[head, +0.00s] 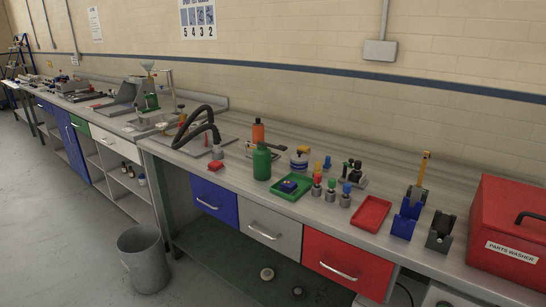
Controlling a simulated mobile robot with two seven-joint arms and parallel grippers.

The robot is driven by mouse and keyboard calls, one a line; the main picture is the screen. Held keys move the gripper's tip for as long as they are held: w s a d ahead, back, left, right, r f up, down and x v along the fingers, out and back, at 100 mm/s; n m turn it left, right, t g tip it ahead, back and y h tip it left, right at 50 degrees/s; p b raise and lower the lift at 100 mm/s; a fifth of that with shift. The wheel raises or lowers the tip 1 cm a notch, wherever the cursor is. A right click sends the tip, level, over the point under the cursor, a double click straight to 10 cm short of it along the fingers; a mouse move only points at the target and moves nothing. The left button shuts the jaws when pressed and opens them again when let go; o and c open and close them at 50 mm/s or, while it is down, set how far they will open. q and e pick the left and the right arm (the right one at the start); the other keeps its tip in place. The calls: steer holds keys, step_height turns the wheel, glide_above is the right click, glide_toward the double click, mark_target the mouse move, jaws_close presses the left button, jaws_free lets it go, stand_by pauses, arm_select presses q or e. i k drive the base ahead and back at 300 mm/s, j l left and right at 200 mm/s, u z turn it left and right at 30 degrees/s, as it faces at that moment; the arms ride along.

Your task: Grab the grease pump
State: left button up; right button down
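I cannot tell for certain which item is the grease pump. A small pale pot with a blue band and a yellow top (299,160) stands on the long grey workbench (335,145), behind a green tray (306,179). A green bottle (262,163) stands upright to its left, and an orange bottle (258,133) stands farther back. A looped black hose (207,113) rises from a flat plate on the left of this bench. Neither of my grippers is in view.
A red tray (371,214), blue and black holders (405,217) and a red parts washer (508,232) fill the bench's right side. Blue, grey and red drawers (275,231) are below. A grey bin (145,260) stands on the floor. The floor at left is clear.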

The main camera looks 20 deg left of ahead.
mark_target(262, 159)
steer(key=i+j+z, duration=0.1)
steer(key=z, duration=0.7)
steer(key=j+z, duration=0.35)
steer(key=j, duration=0.2)
steer(key=j+z, duration=0.35)
steer(key=j, duration=0.2)
steer(key=j+z, duration=0.1)
steer(key=j, duration=0.45)
steer(key=k+j+z, duration=0.1)
steer(key=j, duration=0.45)
